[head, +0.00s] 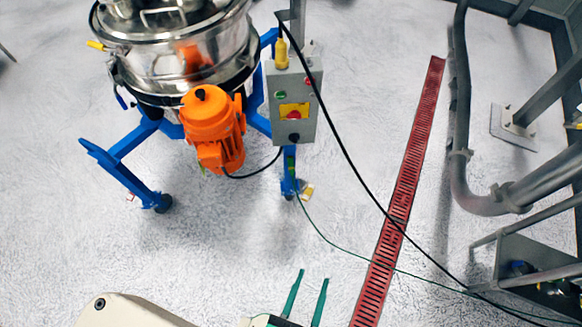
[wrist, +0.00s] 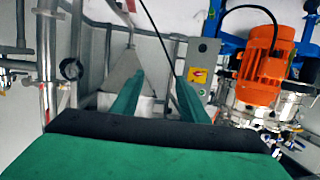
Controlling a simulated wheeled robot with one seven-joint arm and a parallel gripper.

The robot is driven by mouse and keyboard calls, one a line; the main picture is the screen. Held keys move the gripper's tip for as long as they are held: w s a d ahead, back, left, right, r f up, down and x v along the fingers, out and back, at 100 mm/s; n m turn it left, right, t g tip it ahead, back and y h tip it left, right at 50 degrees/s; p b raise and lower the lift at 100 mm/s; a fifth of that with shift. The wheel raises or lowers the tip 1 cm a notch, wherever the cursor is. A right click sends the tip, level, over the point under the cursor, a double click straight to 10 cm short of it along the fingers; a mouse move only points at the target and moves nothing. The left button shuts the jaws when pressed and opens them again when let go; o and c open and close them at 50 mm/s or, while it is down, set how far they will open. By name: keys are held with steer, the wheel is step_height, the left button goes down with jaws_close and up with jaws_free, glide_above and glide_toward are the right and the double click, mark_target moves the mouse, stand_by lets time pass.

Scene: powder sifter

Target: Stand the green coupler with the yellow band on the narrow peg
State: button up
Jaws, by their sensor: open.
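My gripper (head: 313,277) shows at the bottom of the head view, its two green fingers apart with nothing between them, over bare floor. In the wrist view my gripper (wrist: 160,76) also shows its two fingers spread and empty, pointing at grey framework and a wall. I cannot make out the green coupler with the yellow band or the narrow peg in either view.
A steel sifter (head: 170,60) with an orange motor (head: 213,128) stands on blue legs at the upper left. A grey control box (head: 293,100) is beside it. A black cable (head: 345,150) crosses a red floor grate (head: 405,195). Grey pipes (head: 462,110) stand right.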

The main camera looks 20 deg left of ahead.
steer(key=w+a+f+n+g+y, duration=0.1)
steer(key=w+f, duration=0.3)
steer(key=f, duration=0.3)
steer(key=w+a+f, duration=0.1)
steer(key=w+f, duration=0.4)
steer(key=f, duration=0.2)
steer(key=n+g+y, duration=0.2)
steer(key=n+y, duration=0.2)
steer(key=y, duration=0.1)
glide_toward(292, 167)
steer(key=w, duration=0.2)
steer(key=shift+s+a+f, duration=0.2)
steer(key=shift+a+f, duration=0.05)
steer(key=shift+a, duration=0.2)
steer(key=shift+w, duration=0.1)
steer(key=x, duration=0.7)
steer(key=shift+a+f, duration=0.1)
steer(key=shift+a, duration=0.05)
steer(key=shift+w+a+f, duration=0.25)
steer(key=shift+w+f, duration=0.1)
steer(key=shift+w, duration=0.25)
steer(key=shift+w+a, duration=0.1)
